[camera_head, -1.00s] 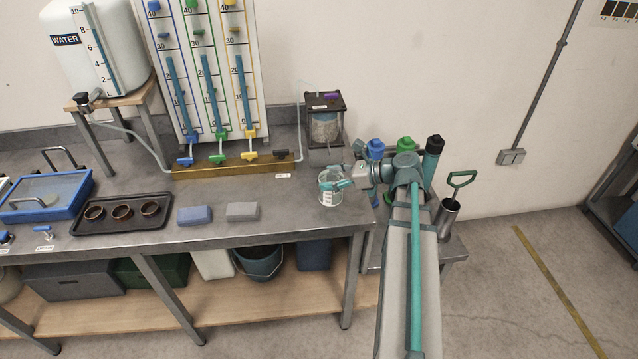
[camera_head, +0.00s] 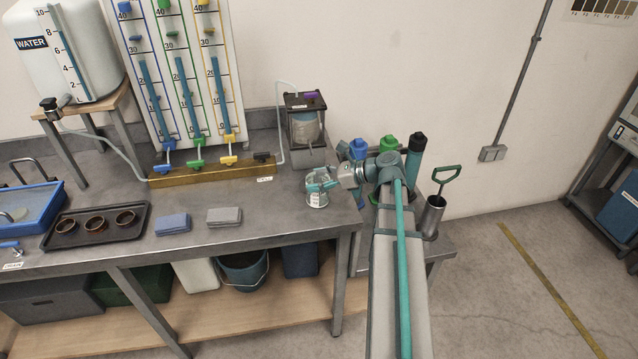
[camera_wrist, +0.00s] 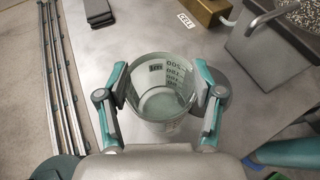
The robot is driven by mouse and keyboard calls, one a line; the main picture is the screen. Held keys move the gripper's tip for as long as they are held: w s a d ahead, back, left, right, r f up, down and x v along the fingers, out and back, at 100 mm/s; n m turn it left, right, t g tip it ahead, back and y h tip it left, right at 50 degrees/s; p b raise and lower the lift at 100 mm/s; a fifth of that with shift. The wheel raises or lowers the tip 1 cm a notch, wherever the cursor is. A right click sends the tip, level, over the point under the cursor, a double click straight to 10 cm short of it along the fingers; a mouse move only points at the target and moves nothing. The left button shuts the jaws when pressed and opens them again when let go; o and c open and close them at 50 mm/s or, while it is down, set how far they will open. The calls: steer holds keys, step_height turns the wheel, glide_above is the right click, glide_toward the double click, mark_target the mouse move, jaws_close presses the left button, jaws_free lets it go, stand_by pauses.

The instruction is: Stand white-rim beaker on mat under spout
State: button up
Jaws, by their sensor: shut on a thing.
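The clear glass beaker (camera_head: 317,199) has printed graduations and a pale rim. It is at the right end of the bench, in front of the clear cell (camera_head: 305,128). My gripper (camera_head: 322,185) is shut on it, with one finger on each side of its upper wall. In the wrist view my gripper (camera_wrist: 160,92) grips the beaker (camera_wrist: 162,118), which looks upright and empty. I cannot tell whether its base touches the bench.
Blue and grey blocks (camera_head: 224,216) and a black tray (camera_head: 60,231) with brown rings lie left of the beaker. A brass manifold (camera_head: 215,171) stands behind. Blue, green and black-capped bottles (camera_head: 415,158) stand right, beside my arm. Bare bench top lies left of the beaker.

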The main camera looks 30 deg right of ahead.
steer(key=shift+w+d+f+p, duration=0.1)
steer(key=shift+w+d+p, duration=0.25)
steer(key=shift+w, duration=0.9)
steer(key=shift+w+d+r+p, duration=0.1)
steer(key=shift+w+d+p, duration=0.25)
steer(key=shift+w, duration=0.85)
steer(key=shift+w+d+f+p, duration=0.1)
steer(key=shift+w+d+p, duration=0.25)
steer(key=shift+w, duration=0.9)
steer(key=shift+f, duration=0.3)
steer(key=o, duration=1.2)
steer(key=shift+c, duration=0.2)
